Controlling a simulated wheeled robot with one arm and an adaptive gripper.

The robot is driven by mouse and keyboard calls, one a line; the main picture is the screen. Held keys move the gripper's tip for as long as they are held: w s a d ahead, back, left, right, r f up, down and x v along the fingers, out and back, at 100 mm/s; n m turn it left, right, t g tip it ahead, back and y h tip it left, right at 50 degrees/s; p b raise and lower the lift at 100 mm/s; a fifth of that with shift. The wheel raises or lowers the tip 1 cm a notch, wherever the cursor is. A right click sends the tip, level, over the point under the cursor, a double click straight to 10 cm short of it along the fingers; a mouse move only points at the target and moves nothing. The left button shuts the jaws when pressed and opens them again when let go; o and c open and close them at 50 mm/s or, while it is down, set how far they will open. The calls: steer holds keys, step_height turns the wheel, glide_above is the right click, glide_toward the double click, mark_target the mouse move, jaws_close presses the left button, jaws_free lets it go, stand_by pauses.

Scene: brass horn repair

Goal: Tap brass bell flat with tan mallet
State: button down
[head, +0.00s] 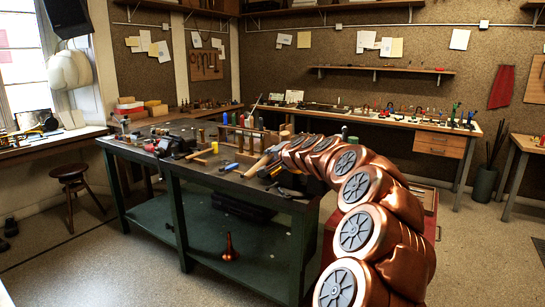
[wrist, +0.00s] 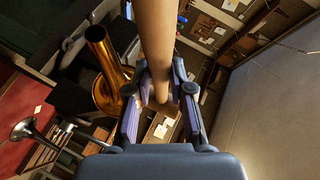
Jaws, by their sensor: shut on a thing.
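My gripper (wrist: 162,80) is shut on a long tan wooden shaft, which I take to be the tan mallet (wrist: 157,35). The shaft runs from the top edge of the wrist view down between the two fingers. The mallet's head cannot be made out. A shiny golden brass bell (wrist: 98,40) with a flared end shows just left of the fingers in the wrist view, apart from the shaft there. In the head view my gripper (head: 271,158) is over the right part of the green workbench (head: 180,168), with a tan shaft (head: 256,167) at it. I cannot pick out the brass bell there.
Upright handled tools (head: 233,120) and loose hand tools crowd the bench top. A reddish cone (head: 230,248) stands on the bench's lower shelf. A silver horn (wrist: 28,130) lies at left in the wrist view. A stool (head: 72,178) stands left; floor in front is clear.

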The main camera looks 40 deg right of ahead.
mark_target(274, 174)
steer(key=shift+w+d+f+b, duration=0.1)
steer(key=shift+d+f+b, duration=0.1)
steer(key=shift+f+b, duration=0.7)
steer(key=shift+d+f+b, duration=0.2)
steer(key=shift+f+b, duration=0.45)
steer(key=shift+f, duration=0.35)
steer(key=shift+a+r+p, duration=0.2)
steer(key=shift+r+p, duration=0.5)
steer(key=shift+r, duration=0.2)
steer(key=shift+a+r+p, duration=0.15)
steer(key=shift+r+p, duration=0.5)
steer(key=shift+r, duration=0.25)
steer(key=shift+r, duration=0.2)
steer(key=shift+f, duration=0.1)
steer(key=f+b, duration=0.3)
steer(key=shift+d+f, duration=0.25)
steer(key=shift+d, duration=0.1)
steer(key=shift+a+r+p, duration=0.2)
steer(key=shift+r+p, duration=0.4)
steer(key=shift+r, duration=0.25)
steer(key=shift+a+r+p, duration=0.15)
steer(key=shift+r+p, duration=0.4)
steer(key=shift+r, duration=0.3)
